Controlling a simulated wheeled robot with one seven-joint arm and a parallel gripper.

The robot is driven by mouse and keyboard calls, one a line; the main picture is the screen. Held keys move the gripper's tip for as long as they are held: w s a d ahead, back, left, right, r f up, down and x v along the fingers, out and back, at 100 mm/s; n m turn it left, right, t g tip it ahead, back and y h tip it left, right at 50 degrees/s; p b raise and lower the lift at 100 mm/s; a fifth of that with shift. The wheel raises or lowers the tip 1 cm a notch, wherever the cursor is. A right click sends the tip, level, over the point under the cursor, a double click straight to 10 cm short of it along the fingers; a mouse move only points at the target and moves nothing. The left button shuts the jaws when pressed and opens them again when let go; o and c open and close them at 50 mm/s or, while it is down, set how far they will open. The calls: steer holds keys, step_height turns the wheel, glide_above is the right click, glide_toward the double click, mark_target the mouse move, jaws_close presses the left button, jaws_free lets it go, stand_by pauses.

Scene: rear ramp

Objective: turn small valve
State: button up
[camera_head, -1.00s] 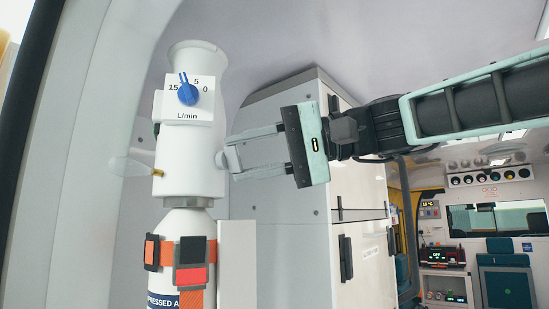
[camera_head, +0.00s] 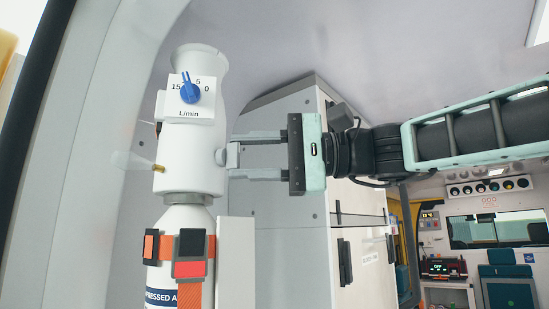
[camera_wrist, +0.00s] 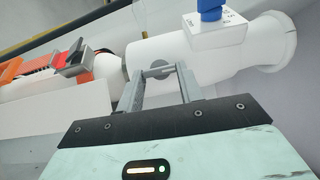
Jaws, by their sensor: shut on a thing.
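The small valve (camera_head: 233,155) is a pale grey knob on the right side of the white regulator head (camera_head: 190,150), which sits on top of a gas cylinder. My gripper (camera_head: 238,155) reaches in from the right, its two grey fingers above and below the valve. It is shut on the valve, and the fingers hide part of it. In the wrist view the fingertips (camera_wrist: 157,71) meet the side of the white regulator, with the valve (camera_wrist: 158,73) between them. A blue flow dial (camera_head: 190,93) marked in L/min faces front on the regulator.
Orange straps (camera_head: 193,246) hold the cylinder. A grey-white cabinet (camera_head: 290,215) stands close behind my gripper. A white panel (camera_head: 236,265) stands right of the cylinder. The vehicle's pale door frame (camera_head: 90,150) is on the left. A brass fitting (camera_head: 155,168) sticks out left.

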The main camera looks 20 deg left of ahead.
steer(key=shift+d+r, duration=0.1)
steer(key=shift+r, duration=0.2)
steer(key=o, duration=1)
steer(key=shift+s+d, duration=0.1)
steer(key=shift+f, duration=0.15)
steer(key=b+v, duration=0.4)
steer(key=v, duration=1.3)
steer(key=shift+d, duration=0.3)
steer(key=shift+f, duration=0.1)
